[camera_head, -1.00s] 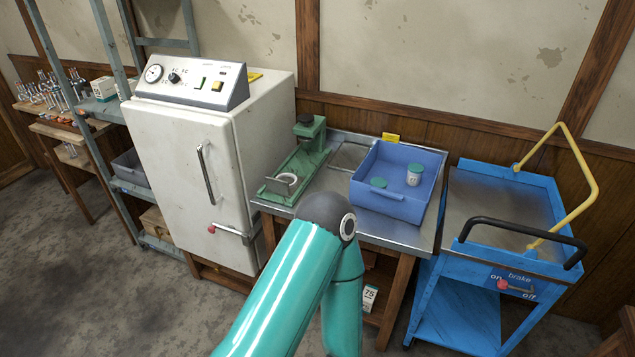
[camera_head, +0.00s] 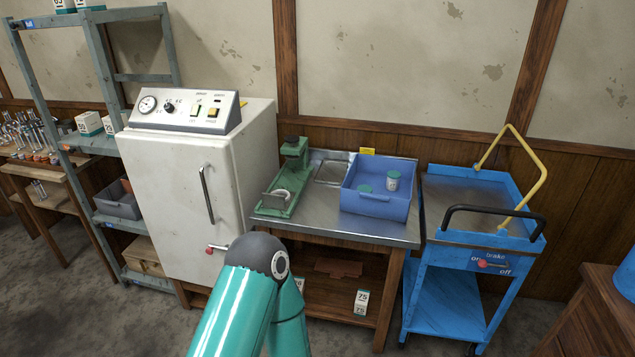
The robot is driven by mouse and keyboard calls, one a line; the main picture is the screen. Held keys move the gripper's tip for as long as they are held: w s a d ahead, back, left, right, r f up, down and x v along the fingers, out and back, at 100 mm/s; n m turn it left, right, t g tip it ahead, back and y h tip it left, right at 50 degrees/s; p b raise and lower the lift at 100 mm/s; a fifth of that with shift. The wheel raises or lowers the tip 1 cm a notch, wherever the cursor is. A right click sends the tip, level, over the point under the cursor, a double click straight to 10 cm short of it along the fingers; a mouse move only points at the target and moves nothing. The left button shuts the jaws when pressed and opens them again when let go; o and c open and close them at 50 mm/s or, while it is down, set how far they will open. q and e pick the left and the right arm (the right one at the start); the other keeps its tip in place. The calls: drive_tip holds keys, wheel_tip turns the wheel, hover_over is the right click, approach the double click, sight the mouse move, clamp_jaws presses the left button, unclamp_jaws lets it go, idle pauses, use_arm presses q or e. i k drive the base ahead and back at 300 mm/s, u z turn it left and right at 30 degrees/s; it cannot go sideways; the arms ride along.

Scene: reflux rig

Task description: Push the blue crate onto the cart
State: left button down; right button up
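The blue crate (camera_head: 375,205) sits upright on the right part of the metal-topped table (camera_head: 325,225). Two white jars with green lids stand in it, a rear jar (camera_head: 393,181) and a front one (camera_head: 365,188). The blue cart (camera_head: 490,182) stands just right of the table, its tray empty. It has a yellow rail (camera_head: 541,180) and a black handle (camera_head: 490,208). Its red brake knob (camera_head: 482,263) sits close to the "on" label. One teal arm of mine rises at bottom centre, bent at a dark joint. Neither gripper shows.
A green stand (camera_head: 290,180) is on the table's left part, left of the crate. A white oven (camera_head: 190,190) stands left of the table. A wooden cabinet (camera_head: 590,300) is at lower right. Grey floor lies open at lower left.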

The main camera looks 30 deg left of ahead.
sight(372, 171)
drive_tip(key=u, duration=0.2)
drive_tip(key=i, duration=0.95)
drive_tip(key=u, duration=0.05)
